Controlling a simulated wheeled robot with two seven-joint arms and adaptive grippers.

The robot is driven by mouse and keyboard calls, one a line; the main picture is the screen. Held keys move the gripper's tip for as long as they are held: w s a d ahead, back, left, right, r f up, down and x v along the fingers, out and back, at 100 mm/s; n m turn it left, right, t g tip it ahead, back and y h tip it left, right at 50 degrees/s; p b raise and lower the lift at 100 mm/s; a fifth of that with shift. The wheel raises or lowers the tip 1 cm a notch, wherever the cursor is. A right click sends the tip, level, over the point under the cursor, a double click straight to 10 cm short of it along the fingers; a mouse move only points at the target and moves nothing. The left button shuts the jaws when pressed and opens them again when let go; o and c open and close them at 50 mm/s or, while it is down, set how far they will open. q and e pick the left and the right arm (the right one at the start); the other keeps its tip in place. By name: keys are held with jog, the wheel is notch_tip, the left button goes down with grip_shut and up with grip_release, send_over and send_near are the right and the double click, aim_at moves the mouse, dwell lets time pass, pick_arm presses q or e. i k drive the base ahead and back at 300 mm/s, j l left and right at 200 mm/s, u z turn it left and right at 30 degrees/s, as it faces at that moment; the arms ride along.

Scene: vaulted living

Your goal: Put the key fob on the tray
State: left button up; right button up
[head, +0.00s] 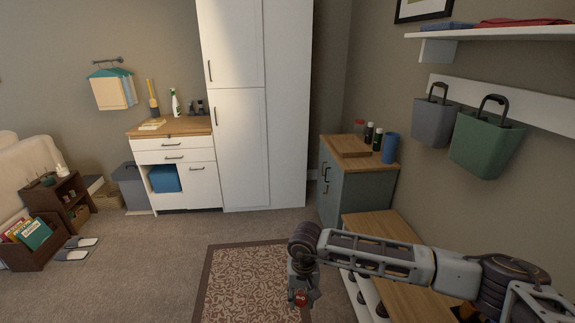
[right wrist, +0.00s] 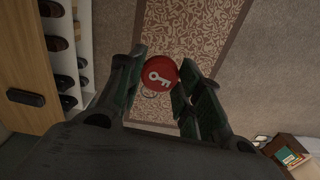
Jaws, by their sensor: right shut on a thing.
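The key fob (right wrist: 159,74) is a red disc with a white key symbol and a ring; it also shows low in the head view (head: 300,299). My right gripper (right wrist: 162,84) is shut on it, with the fob between the fingertips above the floor and rug. In the head view the right gripper (head: 302,284) hangs pointing down, left of the bench. A low brown wooden piece that looks like the tray (head: 347,146) lies on the grey-blue cabinet; its inside is hard to make out. My left gripper is not in view.
The grey-blue cabinet (head: 345,190) also bears several bottles and a blue cylinder (head: 390,147). A wooden bench (head: 372,223) with shoes below stands in front of it. The patterned rug (head: 245,285) is clear.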

aim_at(344, 144)
jog(key=i+u, duration=0.1)
jog(key=i, duration=1.9)
jog(key=i+z, duration=0.15)
jog(key=i, duration=0.5)
jog(key=i+j+z, duration=0.1)
jog(key=i+z, duration=0.2)
jog(key=i, duration=0.25)
jog(key=i+j+z, duration=0.3)
jog(key=i, duration=0.25)
jog(key=l, duration=0.1)
